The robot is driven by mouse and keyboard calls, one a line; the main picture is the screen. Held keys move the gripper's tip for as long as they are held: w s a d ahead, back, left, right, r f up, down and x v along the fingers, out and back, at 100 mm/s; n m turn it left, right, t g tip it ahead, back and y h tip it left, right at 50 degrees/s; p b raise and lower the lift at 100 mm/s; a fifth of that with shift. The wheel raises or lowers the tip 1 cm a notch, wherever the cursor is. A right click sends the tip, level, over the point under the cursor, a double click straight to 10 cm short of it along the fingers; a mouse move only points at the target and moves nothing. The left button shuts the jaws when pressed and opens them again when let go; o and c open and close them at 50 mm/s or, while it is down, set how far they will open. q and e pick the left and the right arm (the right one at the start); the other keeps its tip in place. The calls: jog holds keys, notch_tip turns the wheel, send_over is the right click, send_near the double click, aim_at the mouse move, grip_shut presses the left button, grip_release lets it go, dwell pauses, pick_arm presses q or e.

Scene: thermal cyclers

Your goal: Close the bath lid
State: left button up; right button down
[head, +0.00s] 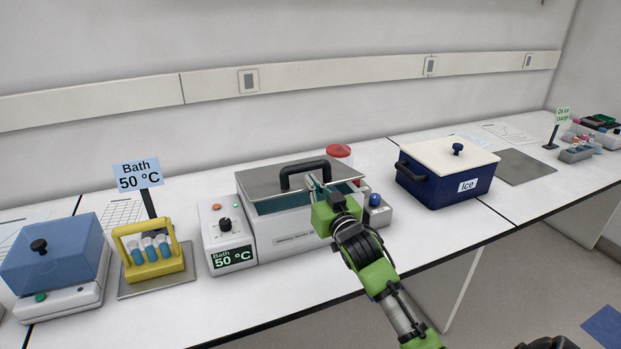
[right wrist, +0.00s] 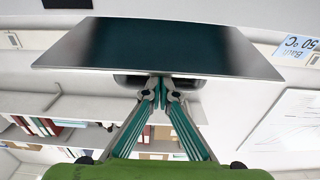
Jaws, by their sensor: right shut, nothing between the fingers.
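The water bath (head: 290,228) stands on the bench, with a control unit reading 50 °C at its left. Its grey metal lid (head: 262,180) with a black handle is partly raised, and teal shows in the gap below its front edge. My right gripper (head: 315,184) is at the front of the lid near the handle's right end, shut and empty. In the right wrist view, the closed fingertips (right wrist: 161,84) are at the edge of the dark lid plate (right wrist: 185,48); whether they touch it is unclear. My left gripper is out of view.
A yellow tube rack (head: 150,262) and blue-lidded device (head: 55,262) stand to the left. A sign reads Bath 50 °C (head: 138,175). A red-capped container (head: 339,152) is behind the bath, and a blue ice box (head: 440,186) is to the right.

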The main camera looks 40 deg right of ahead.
jog(key=shift+s+f, duration=0.15)
jog(key=shift+f, duration=0.6)
dwell(0.4)
